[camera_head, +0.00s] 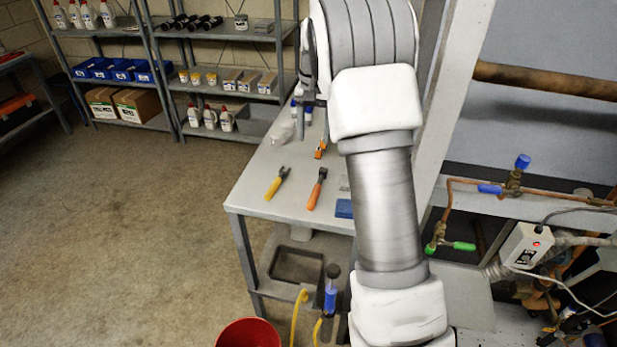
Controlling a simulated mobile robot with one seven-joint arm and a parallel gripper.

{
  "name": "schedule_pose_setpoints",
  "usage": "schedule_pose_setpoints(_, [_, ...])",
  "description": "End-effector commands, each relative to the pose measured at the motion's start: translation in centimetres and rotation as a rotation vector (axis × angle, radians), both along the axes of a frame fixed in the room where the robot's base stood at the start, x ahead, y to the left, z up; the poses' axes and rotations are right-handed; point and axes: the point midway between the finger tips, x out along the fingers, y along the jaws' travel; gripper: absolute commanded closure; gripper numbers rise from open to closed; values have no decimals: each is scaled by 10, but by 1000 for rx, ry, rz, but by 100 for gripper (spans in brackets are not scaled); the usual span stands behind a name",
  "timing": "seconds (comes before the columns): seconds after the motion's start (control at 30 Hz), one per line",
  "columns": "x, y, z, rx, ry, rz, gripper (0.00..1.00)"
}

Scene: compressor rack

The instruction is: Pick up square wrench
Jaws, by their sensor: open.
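I cannot tell for sure which tool is the square wrench. On the grey workbench (246,203) lie a yellow-handled tool (277,184) with a dark head and, to its right, an orange-handled tool (317,188) with a dark head. A small orange and dark item (320,150) lies farther back, beside my arm. My gripper (313,125) shows only in part beside and behind my large white and grey arm. It looks open and empty, above the back part of the bench. My arm hides the bench's right part.
A blue block (344,208) lies near the bench's front edge. Clear and blue-topped items stand at its back. A red bucket (248,334) is on the floor. Copper pipes with valves (513,180) are right. Shelving (220,90) stands behind. The floor at left is open.

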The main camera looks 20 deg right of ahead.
Motion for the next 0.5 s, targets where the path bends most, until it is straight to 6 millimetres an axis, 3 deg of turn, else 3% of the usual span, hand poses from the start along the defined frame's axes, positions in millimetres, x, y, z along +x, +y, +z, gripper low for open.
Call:
schedule_pose_setpoints(0.27, [15,-9,-32,-2,34,-34,38])
schedule_pose_setpoints(0.5, [14,-9,-81,-2,38,-34,38])
